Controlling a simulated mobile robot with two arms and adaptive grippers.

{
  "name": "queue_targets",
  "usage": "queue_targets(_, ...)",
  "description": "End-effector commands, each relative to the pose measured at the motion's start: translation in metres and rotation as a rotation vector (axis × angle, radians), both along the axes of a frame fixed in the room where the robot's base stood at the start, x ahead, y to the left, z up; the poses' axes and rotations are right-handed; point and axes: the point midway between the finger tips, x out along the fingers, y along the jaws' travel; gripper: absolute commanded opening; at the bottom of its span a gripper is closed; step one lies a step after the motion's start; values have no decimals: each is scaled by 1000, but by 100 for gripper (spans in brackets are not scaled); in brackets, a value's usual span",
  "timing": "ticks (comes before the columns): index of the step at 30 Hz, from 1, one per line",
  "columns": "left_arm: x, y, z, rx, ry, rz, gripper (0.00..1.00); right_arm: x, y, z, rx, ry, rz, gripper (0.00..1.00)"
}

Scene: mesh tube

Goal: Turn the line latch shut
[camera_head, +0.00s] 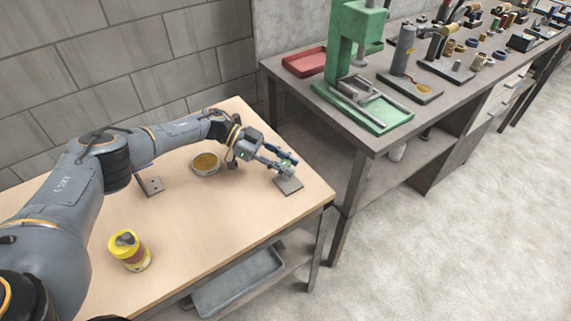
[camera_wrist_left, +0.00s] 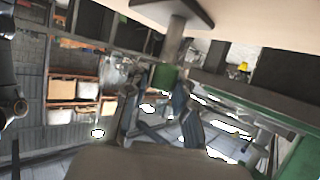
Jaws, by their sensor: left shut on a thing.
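The line latch shows as a grey square base plate (camera_head: 289,186) near the right end of the wooden table (camera_head: 230,226), with a small green part above it. In the left wrist view the picture is upside down, and the latch's grey post (camera_wrist_left: 174,42) rises from the plate to the green part (camera_wrist_left: 165,76). My left gripper (camera_head: 287,164) reaches in from the left and is shut at the latch's top. In the wrist view its fingers (camera_wrist_left: 166,108) lie around the green part. The fingers hide much of the latch, so I cannot tell its exact angle. My right gripper is out of view.
A round tin (camera_head: 206,163), an upright metal bracket (camera_head: 150,185) and a yellow container (camera_head: 129,249) stand on the table. A grey tray (camera_head: 238,282) lies on the shelf below. A workbench with a green press (camera_head: 351,45) and a red tray (camera_head: 305,62) stands behind right.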

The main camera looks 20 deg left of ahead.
Motion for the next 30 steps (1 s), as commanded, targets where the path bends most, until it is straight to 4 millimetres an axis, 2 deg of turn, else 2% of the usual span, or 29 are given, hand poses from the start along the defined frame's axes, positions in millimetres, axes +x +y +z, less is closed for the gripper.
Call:
queue_targets(4, 1, -1, 2, -4, -3, 0, 0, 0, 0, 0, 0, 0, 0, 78)
queue_targets(5, 1, -1, 2, -4, -3, 0, 32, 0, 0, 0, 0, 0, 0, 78)
queue_targets(7, 1, -1, 2, -3, -3, 0, 46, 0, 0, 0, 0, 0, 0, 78)
queue_targets(8, 0, -1, 1, -3, -3, 0, 50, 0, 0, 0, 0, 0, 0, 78)
queue_targets(17, 0, 0, 1, -1, -1, 1, 50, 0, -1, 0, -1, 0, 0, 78)
queue_targets(20, 1, 7, 3, -1, -2, 3, 50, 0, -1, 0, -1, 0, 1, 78)
queue_targets(23, 1, 20, 9, 0, -3, 4, 50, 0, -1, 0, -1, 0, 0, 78)
queue_targets(30, 2, 67, 28, -1, -2, 3, 50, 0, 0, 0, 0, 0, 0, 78)
